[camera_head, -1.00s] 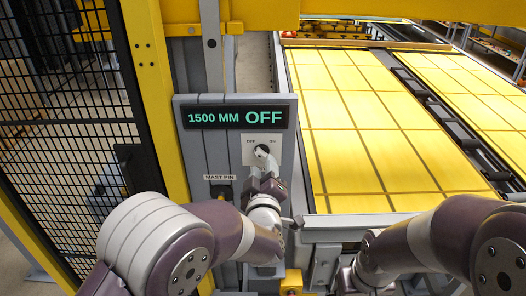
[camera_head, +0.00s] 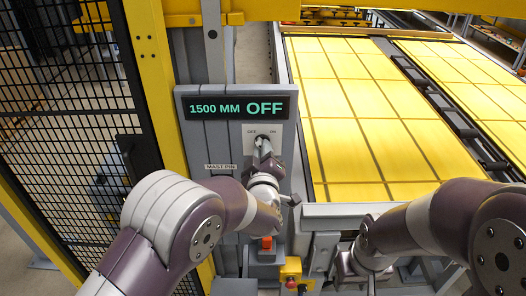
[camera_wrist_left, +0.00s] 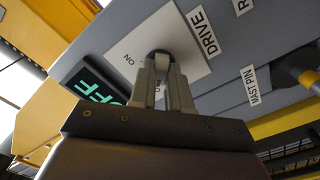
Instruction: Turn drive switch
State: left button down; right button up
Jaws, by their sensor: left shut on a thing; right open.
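The drive switch (camera_wrist_left: 160,57) is a dark round knob on a white plate marked OFF and ON, on the grey control panel (camera_head: 184,130). The plate also shows in the head view (camera_head: 276,130). The display (camera_head: 237,108) above it reads "1500 MM OFF". My left gripper (camera_wrist_left: 166,75) is shut on the switch handle, its two fingers on either side of it, and it hides most of the knob in the head view (camera_head: 263,150). My right gripper (camera_head: 352,268) is low at the right of the panel, away from it; its fingers are mostly hidden.
A label reading "MAST PIN" (camera_head: 220,167) sits left of my left gripper. A yellow post (camera_head: 156,90) and black mesh fence (camera_head: 60,110) stand at the left. Yellow panels (camera_head: 350,110) lie on the bed at the right. A red button on a yellow box (camera_head: 291,283) is below.

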pick_arm(q)
jog(key=shift+m, duration=0.3)
jog(key=m, duration=1.1)
jog(key=m+b, duration=0.1)
jog(key=m, duration=0.5)
jog(key=shift+a+r, duration=0.1)
jog(key=shift+r, duration=0.25)
jog(key=c, duration=1.1)
grip_release()
jog(key=shift+f, duration=0.15)
jog(key=shift+s, duration=0.1)
